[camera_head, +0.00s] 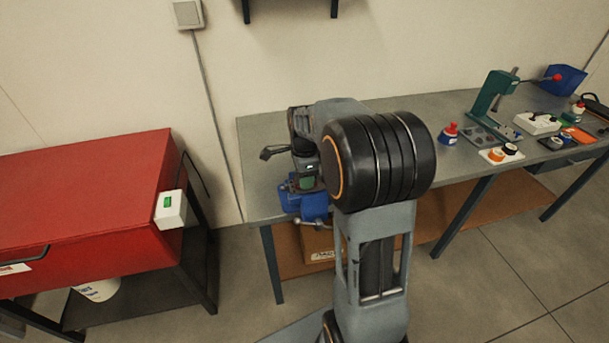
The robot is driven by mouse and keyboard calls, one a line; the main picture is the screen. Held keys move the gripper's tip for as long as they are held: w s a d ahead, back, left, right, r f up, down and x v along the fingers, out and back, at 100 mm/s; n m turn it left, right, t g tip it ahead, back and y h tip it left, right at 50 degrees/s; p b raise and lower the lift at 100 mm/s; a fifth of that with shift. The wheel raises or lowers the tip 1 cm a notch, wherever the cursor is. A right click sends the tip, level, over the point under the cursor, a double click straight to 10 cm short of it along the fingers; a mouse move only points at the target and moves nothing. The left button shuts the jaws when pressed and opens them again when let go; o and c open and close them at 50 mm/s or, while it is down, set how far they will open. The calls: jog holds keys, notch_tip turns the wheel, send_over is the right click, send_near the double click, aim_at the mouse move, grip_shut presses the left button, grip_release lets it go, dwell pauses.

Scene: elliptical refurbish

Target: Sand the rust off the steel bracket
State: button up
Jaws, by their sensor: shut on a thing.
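My arm reaches over the left end of the workbench. My gripper (304,148) is small in view and partly hidden by my own arm. It is shut on a dark tool with a green part (307,183), which looks like a sander. The tool is right above a blue vise (313,206) at the bench's front left edge. A dark grey piece (275,152) sticks out to the left of my gripper; I cannot tell what it is. I cannot make out the steel bracket or its rust, and I cannot tell whether the tool touches anything.
The grey workbench (262,193) runs along the wall. A green press (492,97), a white box (538,123), a red-capped bottle (450,133) and a blue bin (565,78) stand to the right. A red cabinet (85,200) stands left. The floor in front is clear.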

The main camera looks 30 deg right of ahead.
jog(key=shift+f, duration=0.45)
jog(key=shift+d, duration=0.15)
jog(key=shift+s+d+r, duration=0.1)
jog(key=shift+s+d, duration=0.05)
jog(key=shift+d, duration=0.45)
jog(key=shift+s+d, duration=0.15)
jog(key=shift+d, duration=0.85)
jog(key=shift+c, duration=1.1)
jog(key=shift+s+d, duration=0.1)
jog(key=shift+c, duration=0.5)
jog(key=shift+a+f, duration=0.2)
jog(key=shift+w+a, duration=0.2)
jog(key=shift+a, duration=0.65)
jog(key=shift+w+a, duration=0.15)
jog(key=shift+a, duration=0.7)
